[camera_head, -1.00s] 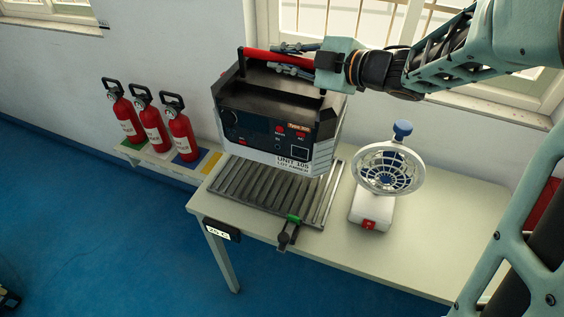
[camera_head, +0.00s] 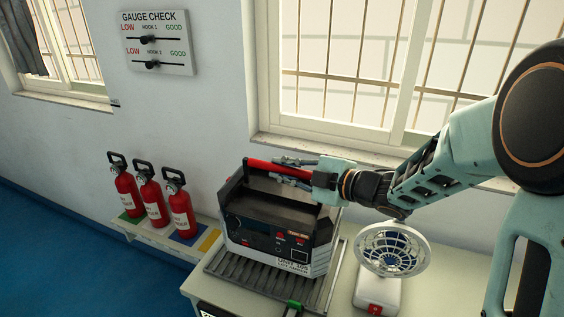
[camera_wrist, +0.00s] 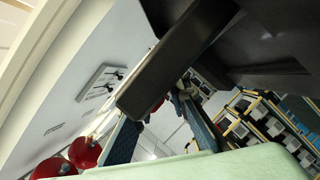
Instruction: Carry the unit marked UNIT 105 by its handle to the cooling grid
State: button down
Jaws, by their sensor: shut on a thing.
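The unit marked UNIT 105 (camera_head: 262,237) is a black and grey box with a front panel, upright over the ribbed cooling grid (camera_head: 233,273) on the table. Its red handle (camera_head: 262,165) runs along the top. My gripper (camera_head: 282,169) is shut on this handle, reaching in from the right. The grid's front ribs show below the unit; the rest is hidden under it. I cannot tell whether the unit's base touches the grid. In the wrist view, a dark body, probably the unit (camera_wrist: 250,55), fills the upper right beside my gripper's blue finger pads.
A white fan (camera_head: 392,250) with a red switch stands close right of the grid. Several red fire extinguishers (camera_head: 153,205) stand on a low shelf to the left. A green-tipped clamp or stop (camera_head: 294,305) sits at the grid's front edge. A gauge board (camera_head: 157,42) hangs on the wall.

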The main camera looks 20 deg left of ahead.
jog(key=shift+w+a+f, duration=0.1)
jog(key=shift+w+f, duration=0.05)
jog(key=shift+f, duration=0.45)
jog(key=c, duration=2.2)
grip_release()
jog(key=shift+f, duration=0.5)
jog(key=shift+c, duration=0.2)
jog(key=o, duration=0.4)
jog(key=shift+s+r, duration=0.1)
jog(key=shift+s, duration=0.1)
jog(key=shift+d, duration=0.25)
jog(key=v, duration=0.7)
jog(key=shift+s+d+r, duration=0.1)
jog(key=shift+d, duration=0.05)
